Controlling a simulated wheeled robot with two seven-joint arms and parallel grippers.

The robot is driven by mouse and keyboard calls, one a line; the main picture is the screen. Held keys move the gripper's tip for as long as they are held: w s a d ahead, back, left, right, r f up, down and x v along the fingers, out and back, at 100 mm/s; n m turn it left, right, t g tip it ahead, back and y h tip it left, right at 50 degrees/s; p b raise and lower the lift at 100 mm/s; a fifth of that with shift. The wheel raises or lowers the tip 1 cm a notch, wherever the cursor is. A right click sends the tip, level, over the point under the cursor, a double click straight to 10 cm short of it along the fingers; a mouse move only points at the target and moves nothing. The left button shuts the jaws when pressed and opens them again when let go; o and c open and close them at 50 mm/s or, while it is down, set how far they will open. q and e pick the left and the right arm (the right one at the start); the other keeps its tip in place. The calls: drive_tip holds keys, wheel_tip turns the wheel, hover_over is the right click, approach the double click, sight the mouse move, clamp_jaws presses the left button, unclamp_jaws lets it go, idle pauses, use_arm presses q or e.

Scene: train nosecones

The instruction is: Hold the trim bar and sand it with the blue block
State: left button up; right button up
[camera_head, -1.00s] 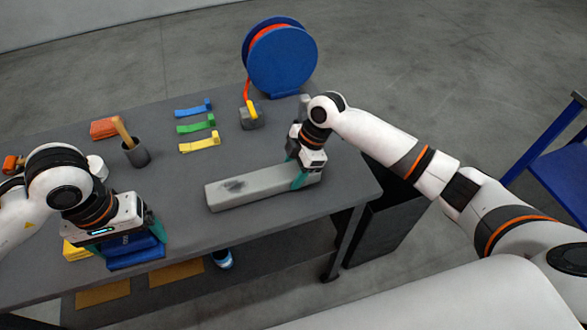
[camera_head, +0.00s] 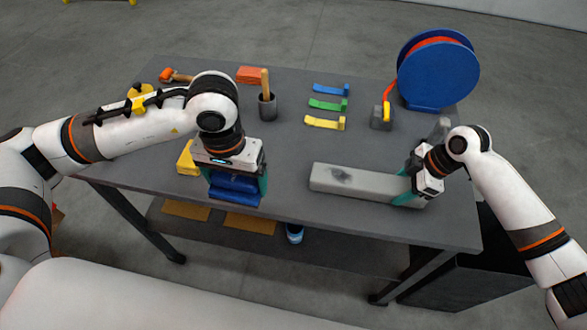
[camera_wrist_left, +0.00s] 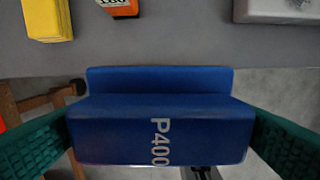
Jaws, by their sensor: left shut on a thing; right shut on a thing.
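The blue block (camera_head: 234,188), marked P400 in the left wrist view (camera_wrist_left: 160,125), is between the green-padded fingers of my left gripper (camera_head: 236,178), which is shut on it. It is at the table's front edge; I cannot tell whether it touches the table. The trim bar (camera_head: 345,182) is a long light grey bar with a dark smudge on its top, right of the block. My right gripper (camera_head: 412,188) is shut on its right end and partly hides it. A corner of the bar shows in the left wrist view (camera_wrist_left: 275,10).
A yellow block (camera_head: 185,158) lies just left of the blue block. Behind stand a cup with a wooden-handled tool (camera_head: 267,105), an orange block (camera_head: 251,75), blue, green and yellow strips (camera_head: 328,104), and a blue reel (camera_head: 435,70). Table (camera_head: 290,150) between block and bar is clear.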

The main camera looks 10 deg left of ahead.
use_arm(q)
hover_over(319, 172)
drive_tip(key=shift+d+f, duration=0.15)
drive_tip(key=shift+f, duration=2.9)
drive_tip(key=shift+d+f, duration=0.2)
drive_tip(key=shift+f, duration=0.7)
drive_tip(key=shift+w+d, duration=0.15)
drive_tip(key=shift+d, duration=4.05)
drive_tip(key=shift+c, duration=0.3)
drive_tip(key=shift+a, duration=4.55)
wheel_tip(319, 172, up, 8)
drive_tip(key=shift+d, duration=0.15)
